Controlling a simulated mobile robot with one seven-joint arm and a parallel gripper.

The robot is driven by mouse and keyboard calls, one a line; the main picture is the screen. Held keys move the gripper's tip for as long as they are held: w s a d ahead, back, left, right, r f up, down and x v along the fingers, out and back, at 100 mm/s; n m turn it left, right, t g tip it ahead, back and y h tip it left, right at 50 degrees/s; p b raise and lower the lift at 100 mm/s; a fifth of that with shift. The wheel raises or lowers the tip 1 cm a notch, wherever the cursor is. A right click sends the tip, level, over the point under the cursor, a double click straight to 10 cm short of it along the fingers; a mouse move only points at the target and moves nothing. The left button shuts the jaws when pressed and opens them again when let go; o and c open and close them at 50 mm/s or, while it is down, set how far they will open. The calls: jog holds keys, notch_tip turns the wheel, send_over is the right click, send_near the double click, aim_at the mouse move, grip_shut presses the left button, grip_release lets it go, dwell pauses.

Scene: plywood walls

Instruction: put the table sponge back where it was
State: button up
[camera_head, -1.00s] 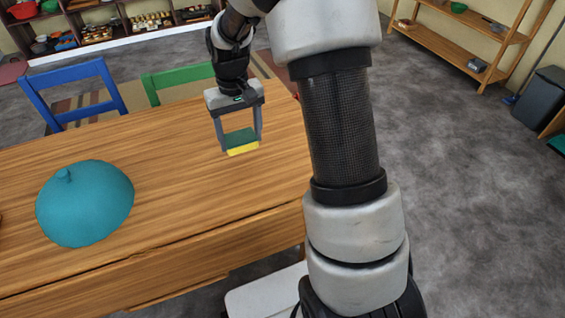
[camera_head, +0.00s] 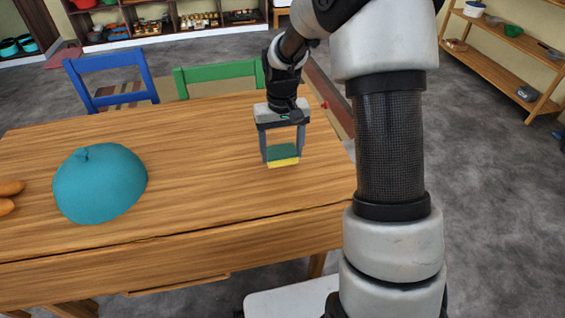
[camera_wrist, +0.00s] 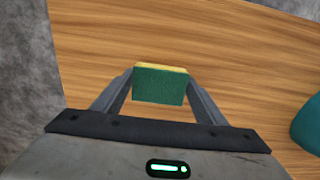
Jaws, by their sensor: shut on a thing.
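The table sponge (camera_head: 283,154) is green with a yellow layer on its lower side. My gripper (camera_head: 283,158) is shut on it, with one finger at each end. The sponge is over the right part of the wooden table (camera_head: 200,170); I cannot tell from the head view whether it touches the top. In the wrist view the sponge (camera_wrist: 160,86) sits between the fingertips, its green face toward the camera and a thin yellow edge beyond.
A teal dome-shaped thing (camera_head: 100,184) stands on the table's left part, with orange-brown items (camera_head: 8,188) at the left edge. Blue (camera_head: 110,75) and green (camera_head: 218,72) chairs stand behind the table. Shelves line the back and right. The table's middle is clear.

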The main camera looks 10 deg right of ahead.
aim_at(282, 153)
jog(key=shift+f+b, duration=0.45)
jog(key=shift+f, duration=1.45)
jog(key=shift+f, duration=0.2)
jog(key=o, duration=1)
jog(key=shift+r, duration=0.1)
